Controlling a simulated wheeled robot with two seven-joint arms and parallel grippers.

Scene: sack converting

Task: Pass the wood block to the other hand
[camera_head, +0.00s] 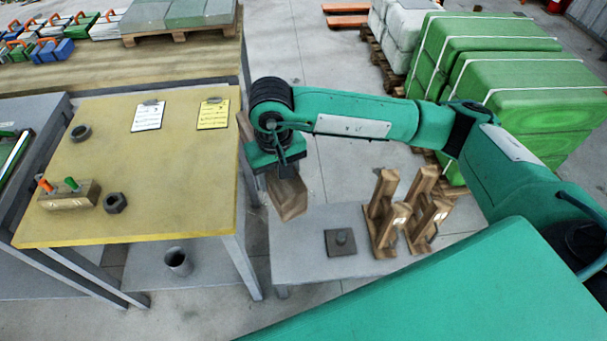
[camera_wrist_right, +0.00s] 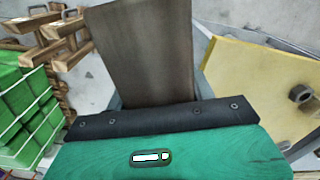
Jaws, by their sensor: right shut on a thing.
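The wood block (camera_head: 287,197) is brown and hangs tilted below my right gripper (camera_head: 280,168) in the head view, in the gap between the yellow-topped table and the low grey table. My right gripper is shut on it. In the right wrist view the block (camera_wrist_right: 145,50) extends away from the dark gripper edge, its broad face toward the camera; the part between the jaws is hidden. My left gripper is not in view.
The yellow table (camera_head: 170,190) holds a peg block (camera_head: 70,196), a hex nut (camera_head: 115,202), a ring (camera_head: 80,133) and two note sheets. The grey table (camera_head: 300,238) bears wooden stands (camera_head: 385,215) and a dark plate (camera_head: 340,242). Green sacks (camera_head: 520,90) stand at back right.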

